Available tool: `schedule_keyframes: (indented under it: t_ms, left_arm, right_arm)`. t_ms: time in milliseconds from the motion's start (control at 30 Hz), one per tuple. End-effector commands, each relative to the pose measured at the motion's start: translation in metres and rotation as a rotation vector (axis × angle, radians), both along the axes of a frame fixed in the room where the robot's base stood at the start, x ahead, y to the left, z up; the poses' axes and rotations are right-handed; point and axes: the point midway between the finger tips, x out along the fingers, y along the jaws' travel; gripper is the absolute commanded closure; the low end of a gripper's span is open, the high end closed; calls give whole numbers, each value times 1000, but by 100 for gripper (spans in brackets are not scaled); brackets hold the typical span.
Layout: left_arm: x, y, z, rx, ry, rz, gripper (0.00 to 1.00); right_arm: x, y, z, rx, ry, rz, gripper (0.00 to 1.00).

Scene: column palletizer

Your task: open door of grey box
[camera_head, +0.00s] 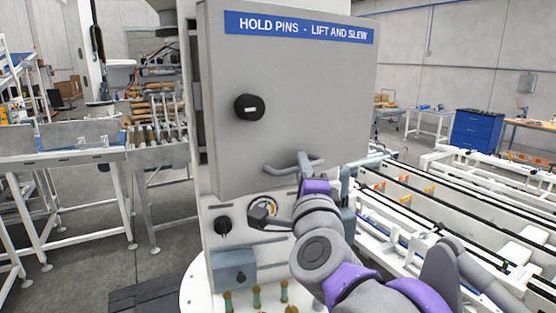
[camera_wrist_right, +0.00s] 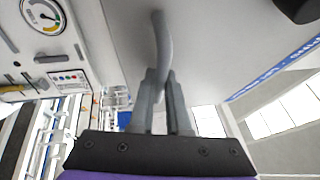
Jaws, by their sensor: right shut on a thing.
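The grey box (camera_head: 292,100) is a tall cabinet with a broad flat front door, a blue label strip reading "HOLD PINS - LIFT AND SLEW" (camera_head: 300,27) and a black knob (camera_head: 249,107). A grey bar handle (camera_head: 283,168) sits low on the door; it also shows in the right wrist view (camera_wrist_right: 161,38). My right gripper (camera_head: 306,166) is at this handle, its two fingers (camera_wrist_right: 162,82) closed around the bar's end. The purple wrist hides part of the door's lower edge. I cannot tell whether the door stands slightly ajar. My left gripper is not in view.
Below the door is a white panel with a round gauge (camera_head: 264,206), a black knob (camera_head: 223,226) and a small grey box (camera_head: 234,268). Several brass-coloured pins (camera_head: 256,296) stand at its foot. Conveyor frames (camera_head: 475,205) run along the right; a white roller table (camera_head: 75,155) stands left.

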Motion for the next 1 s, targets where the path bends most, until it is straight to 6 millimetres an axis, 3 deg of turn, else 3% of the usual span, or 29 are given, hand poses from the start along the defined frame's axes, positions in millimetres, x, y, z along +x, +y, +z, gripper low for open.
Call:
schedule_keyframes:
  t_ms: [33, 533, 567, 700, 1000]
  left_arm:
    - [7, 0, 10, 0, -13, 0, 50]
    - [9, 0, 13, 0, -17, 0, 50]
    - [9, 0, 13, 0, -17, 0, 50]
    - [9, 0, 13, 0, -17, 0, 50]
    - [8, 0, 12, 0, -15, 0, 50]
  right_arm:
    - [-4, -9, 11, -5, -14, 4, 100]
    - [-11, -15, 4, -3, 4, 45, 100]
    - [-11, -15, 4, -3, 4, 45, 80]
    - [-11, -14, 3, -4, 6, 47, 56]
    - [-13, -13, 1, -3, 10, 50, 56]
